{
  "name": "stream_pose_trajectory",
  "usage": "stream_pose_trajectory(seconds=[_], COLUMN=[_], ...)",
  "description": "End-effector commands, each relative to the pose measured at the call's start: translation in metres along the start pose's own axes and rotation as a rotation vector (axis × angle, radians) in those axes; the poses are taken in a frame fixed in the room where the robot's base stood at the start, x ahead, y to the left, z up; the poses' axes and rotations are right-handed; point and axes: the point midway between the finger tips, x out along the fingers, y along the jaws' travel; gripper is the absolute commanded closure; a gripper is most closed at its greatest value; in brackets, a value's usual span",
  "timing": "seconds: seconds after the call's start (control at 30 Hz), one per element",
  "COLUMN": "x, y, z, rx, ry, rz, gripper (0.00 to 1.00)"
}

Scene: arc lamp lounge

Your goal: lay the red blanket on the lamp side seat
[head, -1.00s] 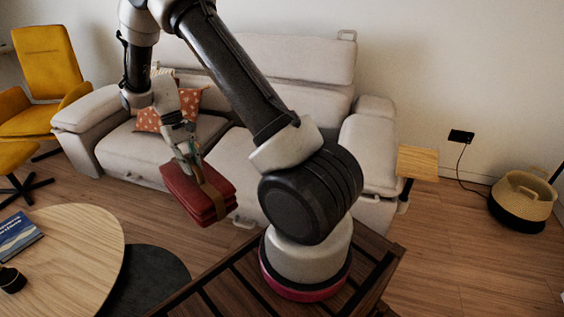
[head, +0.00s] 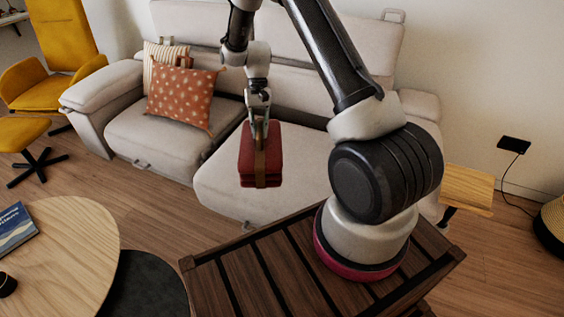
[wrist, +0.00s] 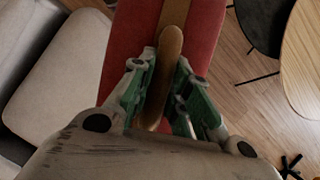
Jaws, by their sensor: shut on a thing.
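The red blanket (head: 246,158) is a folded bundle with a brown strap (head: 261,165) around it. My gripper (head: 261,112) is shut on the strap and holds the bundle in the air, in front of the sofa's right seat (head: 220,182). The wrist view also shows the blanket (wrist: 204,35) below the gripper (wrist: 164,62), with the strap's handle between the fingers. The sofa's left seat (head: 160,136) bears cushions. The right seat looks bare, though the blanket and my arm hide part of it. I cannot make out the lamp.
A dotted orange cushion (head: 182,96) and a striped cushion (head: 160,55) lean on the left seat's back. A round wooden table (head: 75,250) stands at front left, a yellow armchair (head: 60,60) behind it. A small wooden side table (head: 468,185) stands at the sofa's right end.

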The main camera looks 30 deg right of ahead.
Motion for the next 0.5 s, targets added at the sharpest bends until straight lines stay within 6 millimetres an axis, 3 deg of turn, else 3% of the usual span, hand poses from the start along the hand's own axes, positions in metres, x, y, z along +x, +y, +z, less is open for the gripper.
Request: stream_pose_trajectory(seconds=[0.5], x=[0.029], y=[0.020], z=[-0.094], rx=[1.021], ry=[-0.001], rz=[-0.424], gripper=[1.00])
